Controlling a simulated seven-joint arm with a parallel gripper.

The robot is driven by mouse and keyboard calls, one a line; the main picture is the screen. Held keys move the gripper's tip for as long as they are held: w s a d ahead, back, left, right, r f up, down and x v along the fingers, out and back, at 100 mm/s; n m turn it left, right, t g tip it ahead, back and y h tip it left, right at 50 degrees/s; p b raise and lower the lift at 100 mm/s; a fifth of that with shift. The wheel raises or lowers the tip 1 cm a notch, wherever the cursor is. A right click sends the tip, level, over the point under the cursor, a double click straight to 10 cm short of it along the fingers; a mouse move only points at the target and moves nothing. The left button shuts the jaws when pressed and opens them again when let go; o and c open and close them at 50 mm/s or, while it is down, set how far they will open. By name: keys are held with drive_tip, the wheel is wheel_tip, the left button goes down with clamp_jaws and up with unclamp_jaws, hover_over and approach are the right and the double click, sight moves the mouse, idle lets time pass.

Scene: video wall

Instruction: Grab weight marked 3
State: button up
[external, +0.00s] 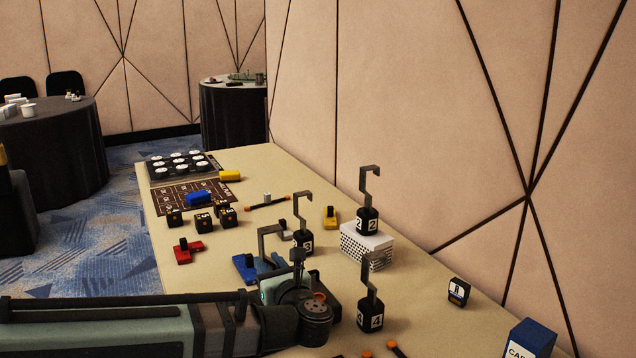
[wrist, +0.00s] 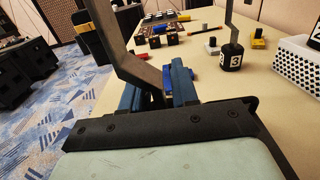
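The weight marked 3 (external: 303,241) stands upright on the table, a black block with a white number and a grey hook. In the wrist view it (wrist: 232,56) stands to the right of my gripper (wrist: 158,88), clear of the fingers. My gripper's blue fingertips are apart; the gripper also shows in the external view (external: 263,268), in front and left of that weight. A bent grey bar (wrist: 132,70) rises near the left fingertip; I cannot tell what it belongs to. A dark, yellow-banded piece (wrist: 90,36) shows beside it.
The weight marked 2 (external: 367,221) stands on a white perforated box (external: 357,245). The weight marked 4 (external: 370,316) stands right of my gripper. Black dice (external: 201,219), a red block (external: 184,252) and a yellow block (external: 330,217) lie around. A wall borders the table's right side.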

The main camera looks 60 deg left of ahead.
clamp_jaws()
idle(1.1)
